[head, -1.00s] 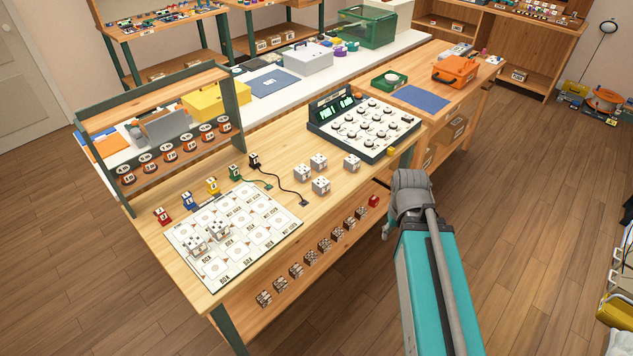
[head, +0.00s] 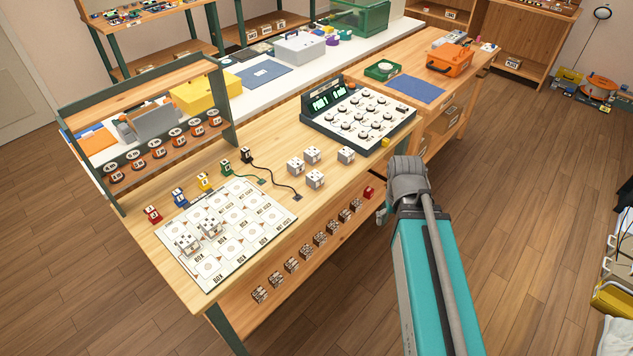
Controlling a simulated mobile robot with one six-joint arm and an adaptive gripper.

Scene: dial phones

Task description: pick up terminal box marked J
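Several small white-grey terminal boxes stand loose on the wooden bench (head: 225,285), left of the dial panel (head: 360,118); one of these boxes (head: 315,179) is nearest the front edge. Two more boxes (head: 188,243) stand on the white marked sheet (head: 240,262). The letters on the boxes are too small to read, so I cannot tell which is J. My teal arm reaches in from the bottom right, and its grey wrist (head: 408,185) is beside the bench's right front edge. Only a sliver of my gripper (head: 383,212) shows below the wrist; its fingers are mostly hidden.
Coloured plugs and a black cable (head: 275,180) lie behind the sheet. A rack (head: 150,140) rises at the back left.

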